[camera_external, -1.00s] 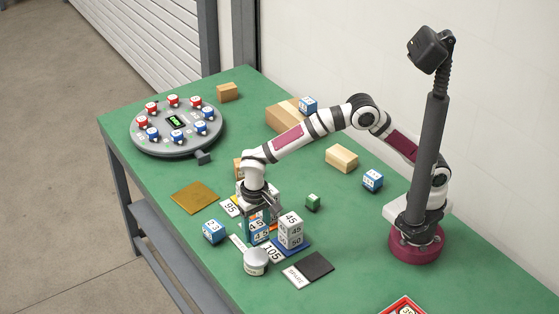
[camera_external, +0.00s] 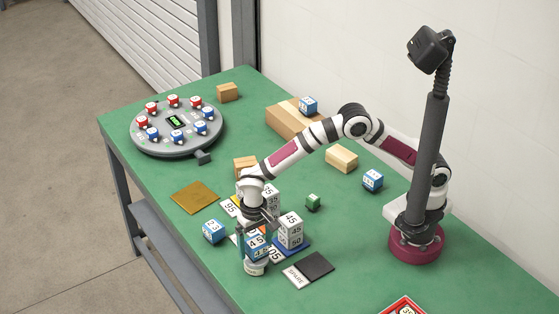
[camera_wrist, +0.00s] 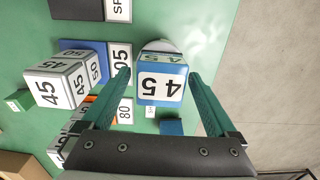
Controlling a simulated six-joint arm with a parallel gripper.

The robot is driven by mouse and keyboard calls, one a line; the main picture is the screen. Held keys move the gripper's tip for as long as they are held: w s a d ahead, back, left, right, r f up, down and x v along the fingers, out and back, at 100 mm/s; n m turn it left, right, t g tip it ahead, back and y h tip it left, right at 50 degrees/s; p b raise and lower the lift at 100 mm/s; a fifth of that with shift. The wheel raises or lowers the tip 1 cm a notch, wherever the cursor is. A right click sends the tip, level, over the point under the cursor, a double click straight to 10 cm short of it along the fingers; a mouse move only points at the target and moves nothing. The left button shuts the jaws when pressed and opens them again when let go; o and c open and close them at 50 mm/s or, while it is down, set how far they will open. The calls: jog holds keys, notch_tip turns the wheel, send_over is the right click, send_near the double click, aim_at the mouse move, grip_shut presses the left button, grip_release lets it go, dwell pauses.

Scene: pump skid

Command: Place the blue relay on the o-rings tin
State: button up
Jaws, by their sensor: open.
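The blue relay (camera_external: 258,249), a blue-and-white block marked 45, appears to sit on top of the round silver o-rings tin (camera_external: 254,268). In the wrist view the relay (camera_wrist: 162,86) lies between my fingers, and the pale rim of the tin (camera_wrist: 160,46) shows behind it. My gripper (camera_wrist: 159,76) is open around the relay, with a visible gap at the left finger; contact at the right finger is hard to tell. In the outside view my gripper (camera_external: 255,241) points down over the tin. Most of the tin's top is hidden by the relay.
A dark pad (camera_external: 316,265) lies beyond. Another blue block (camera_external: 214,231) is to the left, near a brown plate (camera_external: 195,197). A round dial stand (camera_external: 178,130) is at the far left.

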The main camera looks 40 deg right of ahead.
aim_at(255, 241)
notch_tip(255, 241, up, 12)
jog(key=w+d+r+m, duration=0.1)
jog(key=w+d+r, duration=0.2)
jog(key=d, duration=0.6)
jog(key=w+d+r+m, duration=0.1)
jog(key=w+d+r, duration=0.2)
jog(key=d, duration=0.6)
jog(key=s+d+m+y, duration=0.1)
jog(key=s+d, duration=0.2)
jog(key=d, duration=0.5)
jog(key=s+d+m, duration=0.1)
jog(key=s+d, duration=0.2)
jog(key=d, duration=0.6)
jog(key=s+d+f+m, duration=0.1)
jog(key=s+d+f, duration=0.2)
jog(key=s+d, duration=0.2)
jog(key=s, duration=0.3)
jog(key=shift+f+m+y, duration=0.2)
jog(key=shift+m+y, duration=0.1)
jog(key=shift+y, duration=0.1)
